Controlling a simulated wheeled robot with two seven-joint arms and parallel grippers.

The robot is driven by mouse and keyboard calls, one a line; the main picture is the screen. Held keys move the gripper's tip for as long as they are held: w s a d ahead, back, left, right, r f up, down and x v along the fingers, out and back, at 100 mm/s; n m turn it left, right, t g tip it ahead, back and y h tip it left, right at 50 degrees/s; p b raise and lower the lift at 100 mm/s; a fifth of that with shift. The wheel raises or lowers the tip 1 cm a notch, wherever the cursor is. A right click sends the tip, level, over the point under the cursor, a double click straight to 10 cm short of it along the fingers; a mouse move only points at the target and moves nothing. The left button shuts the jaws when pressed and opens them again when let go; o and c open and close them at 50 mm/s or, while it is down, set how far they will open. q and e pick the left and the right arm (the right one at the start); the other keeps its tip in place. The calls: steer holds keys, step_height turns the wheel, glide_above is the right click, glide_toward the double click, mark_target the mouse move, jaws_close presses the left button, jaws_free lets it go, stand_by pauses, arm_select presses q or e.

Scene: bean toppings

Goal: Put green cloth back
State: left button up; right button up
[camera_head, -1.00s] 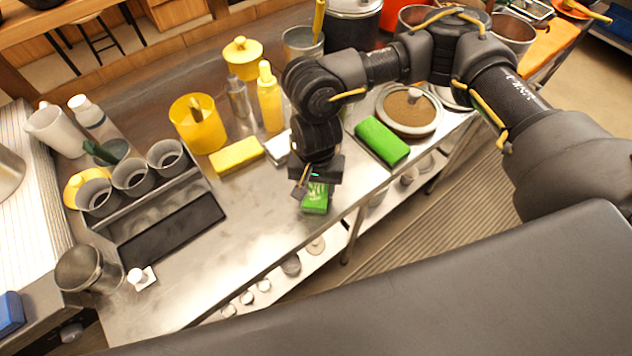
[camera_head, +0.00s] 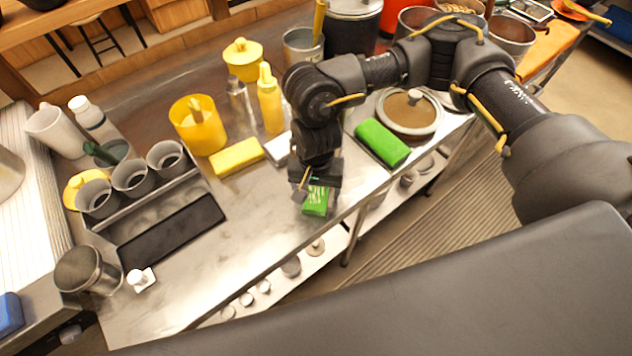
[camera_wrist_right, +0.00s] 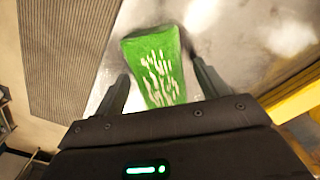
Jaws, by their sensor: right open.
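A green cloth (camera_head: 315,203) with whitish marks lies on the steel counter near its front edge. My right gripper (camera_head: 314,189) is right over it and hides its back part. In the right wrist view, the cloth (camera_wrist_right: 155,65) shows between the two spread fingers of my right gripper (camera_wrist_right: 159,88), with space on both sides. A second, plain green block-like piece (camera_head: 382,142) lies further right, beside the round lidded container; I cannot tell if it is cloth. My left gripper is out of view.
A yellow block (camera_head: 236,156), a yellow pot (camera_head: 197,126) and a yellow bottle (camera_head: 269,103) stand behind and left of my gripper. A rack of grey cups (camera_head: 133,178) and a dark tray (camera_head: 172,231) are at left. Bare steel (camera_head: 252,225) lies left of the cloth.

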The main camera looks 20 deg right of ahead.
mark_target(316, 191)
steer(key=shift+r, duration=0.3)
step_height(316, 191, up, 12)
steer(key=b, duration=0.2)
steer(key=shift+f+b, duration=0.15)
steer(key=shift+b, duration=0.15)
